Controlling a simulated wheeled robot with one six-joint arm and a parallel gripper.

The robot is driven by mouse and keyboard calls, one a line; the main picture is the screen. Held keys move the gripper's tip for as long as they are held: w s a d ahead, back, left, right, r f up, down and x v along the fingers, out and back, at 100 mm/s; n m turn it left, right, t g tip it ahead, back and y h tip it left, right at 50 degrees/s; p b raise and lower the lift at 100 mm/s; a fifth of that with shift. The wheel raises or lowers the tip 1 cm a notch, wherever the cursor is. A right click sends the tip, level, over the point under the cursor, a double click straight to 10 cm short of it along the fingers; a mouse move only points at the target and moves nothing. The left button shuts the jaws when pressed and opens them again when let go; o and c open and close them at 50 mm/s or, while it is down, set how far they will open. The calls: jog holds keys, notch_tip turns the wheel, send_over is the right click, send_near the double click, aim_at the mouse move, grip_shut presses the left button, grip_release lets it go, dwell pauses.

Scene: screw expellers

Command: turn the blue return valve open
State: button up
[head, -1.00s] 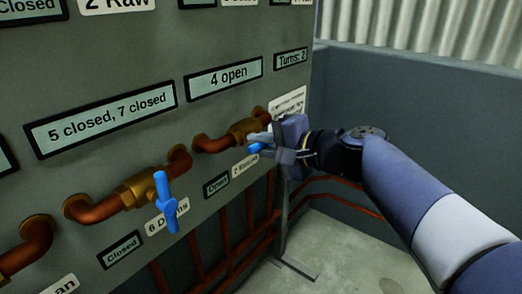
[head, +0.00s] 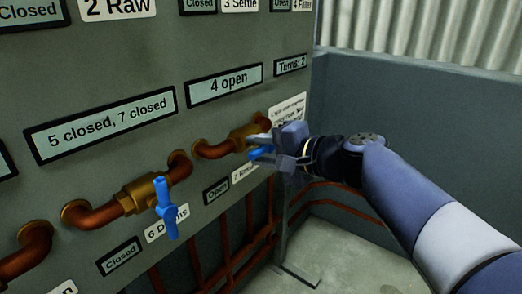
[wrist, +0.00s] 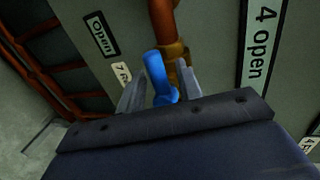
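The blue return valve handle (head: 262,153) sits on the brass valve body at the right of the panel, above a partly hidden label starting with 7. The status plate (head: 216,191) beside this label reads "Open". The handle lies roughly along the pipe, tilted up to the right. My gripper (head: 268,149) is at the handle, fingers spread on either side of it. In the wrist view the blue handle (wrist: 160,78) stands between the two grey fingertips (wrist: 158,90). The fingers look open around it; I cannot tell whether either touches it.
A second blue handle (head: 166,208) on valve 6 hangs nearly upright at the lower left; its plate (head: 120,256) reads "Closed". Copper pipes stick out from the panel. A sign (head: 224,84) reads "4 open". Free floor (head: 325,250) lies to the right.

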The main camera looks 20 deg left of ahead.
jog(key=p+v, duration=0.2)
jog(key=v, duration=0.8)
jog(key=shift+d, duration=0.35)
jog(key=shift+s+r, duration=0.1)
jog(key=shift+s, duration=0.05)
jog(key=b+x, duration=0.2)
jog(key=x, duration=0.8)
jog(key=shift+a, duration=0.35)
jog(key=shift+w, duration=0.2)
